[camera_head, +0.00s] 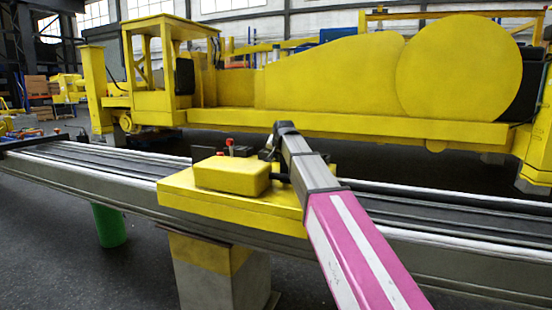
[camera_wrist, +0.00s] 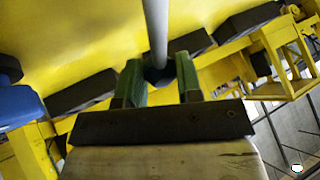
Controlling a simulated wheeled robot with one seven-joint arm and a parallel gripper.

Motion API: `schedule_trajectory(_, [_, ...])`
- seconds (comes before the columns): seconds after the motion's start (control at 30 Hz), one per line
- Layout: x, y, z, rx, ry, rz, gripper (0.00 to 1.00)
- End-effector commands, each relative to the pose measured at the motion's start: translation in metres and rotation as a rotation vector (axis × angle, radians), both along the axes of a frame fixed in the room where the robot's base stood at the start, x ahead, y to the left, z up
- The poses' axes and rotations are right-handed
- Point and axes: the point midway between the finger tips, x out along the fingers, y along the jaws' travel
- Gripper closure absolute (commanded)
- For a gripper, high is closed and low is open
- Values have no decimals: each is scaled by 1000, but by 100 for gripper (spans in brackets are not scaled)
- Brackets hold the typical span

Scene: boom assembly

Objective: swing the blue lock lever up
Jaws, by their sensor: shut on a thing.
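In the wrist view my gripper (camera_wrist: 159,74) has two green fingers close on either side of a dark bluish piece, the end of a grey rod. The rod (camera_wrist: 155,25) runs up from between the fingers to the top of the picture. I take this bluish piece as the blue lock lever (camera_wrist: 158,77); most of it is hidden by the fingers. A brighter blue part (camera_wrist: 17,106) stands at the left edge, apart from the fingers. In the head view my arm reaches over the yellow carriage, and its fingers and the lever cannot be made out.
The yellow carriage plate (camera_head: 195,205) carries a yellow box (camera_head: 232,176) with red knobs (camera_head: 229,143). It sits on a long grey rail (camera_head: 85,172) crossing the view. A large yellow machine (camera_head: 330,75) stands behind. A green cylinder (camera_head: 109,225) stands below the rail.

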Motion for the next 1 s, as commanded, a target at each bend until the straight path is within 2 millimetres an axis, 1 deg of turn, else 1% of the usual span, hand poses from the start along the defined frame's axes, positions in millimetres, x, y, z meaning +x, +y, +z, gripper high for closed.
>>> schedule_trajectory(0.1, [0, 0, 0, -1, 2, 1, 100])
schedule_trajectory(0.13, [0, 0, 0, -1, 2, 1, 57])
schedule_trajectory(0.17, [0, 0, 0, -1, 2, 1, 48])
schedule_trajectory(0.2, [0, 0, 0, -1, 2, 1, 42])
schedule_trajectory(0.47, [0, 0, 0, 0, 2, 1, 42])
schedule_trajectory(0.57, [0, 0, 5, 0, 2, 1, 42])
schedule_trajectory(0.67, [1, 0, 15, 1, 0, 1, 42])
schedule_trajectory(0.83, [0, 1, 45, 0, 0, 1, 42])
schedule_trajectory(0.9, [-14, 12, 50, 0, 1, 3, 42])
schedule_trajectory(1.0, [-28, 25, 61, 0, 0, 4, 42])
